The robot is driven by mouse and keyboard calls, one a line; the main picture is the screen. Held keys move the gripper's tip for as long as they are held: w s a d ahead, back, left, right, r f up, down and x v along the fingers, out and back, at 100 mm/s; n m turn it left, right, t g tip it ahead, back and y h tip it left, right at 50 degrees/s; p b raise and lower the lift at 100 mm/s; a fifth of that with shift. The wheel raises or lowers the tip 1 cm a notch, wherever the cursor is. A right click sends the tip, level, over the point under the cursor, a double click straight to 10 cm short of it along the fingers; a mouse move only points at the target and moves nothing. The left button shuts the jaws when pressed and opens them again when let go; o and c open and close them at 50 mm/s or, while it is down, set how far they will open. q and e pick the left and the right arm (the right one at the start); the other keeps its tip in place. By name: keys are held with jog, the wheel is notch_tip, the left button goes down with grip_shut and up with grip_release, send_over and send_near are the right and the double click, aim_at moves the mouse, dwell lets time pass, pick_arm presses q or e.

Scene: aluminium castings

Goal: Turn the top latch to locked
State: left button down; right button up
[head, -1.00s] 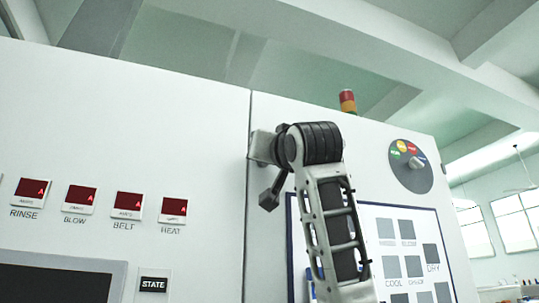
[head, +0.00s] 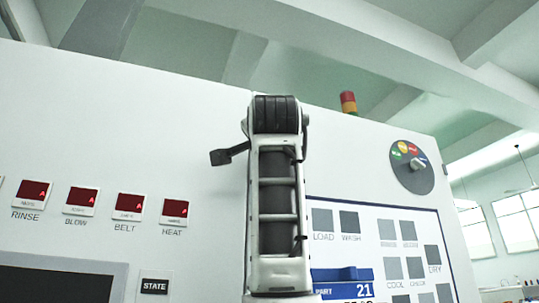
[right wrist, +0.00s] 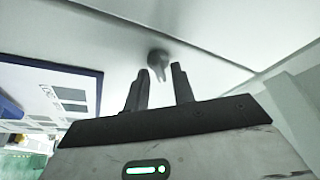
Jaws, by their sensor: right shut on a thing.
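The top latch (right wrist: 158,58) shows in the right wrist view as a dark round base with a short grey lever, on the pale cabinet face close to a seam. My right gripper (right wrist: 160,90) reaches up to it. Its two dark fingers stand on either side of the lever and are shut on it; the contact itself is hard to see. My left gripper is in neither view.
A row of red displays (head: 122,207) is on the left panel. A blue-framed status board (head: 440,230) stands right of my arm, partly covered by it. A round dial with coloured marks (head: 412,166) is at the upper right, and a red-yellow lamp (head: 348,102) is on top.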

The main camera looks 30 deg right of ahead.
jog(key=shift+m+g, duration=0.3)
jog(key=shift+m, duration=0.5)
jog(key=o, duration=0.7)
jog(key=shift+c, duration=0.2)
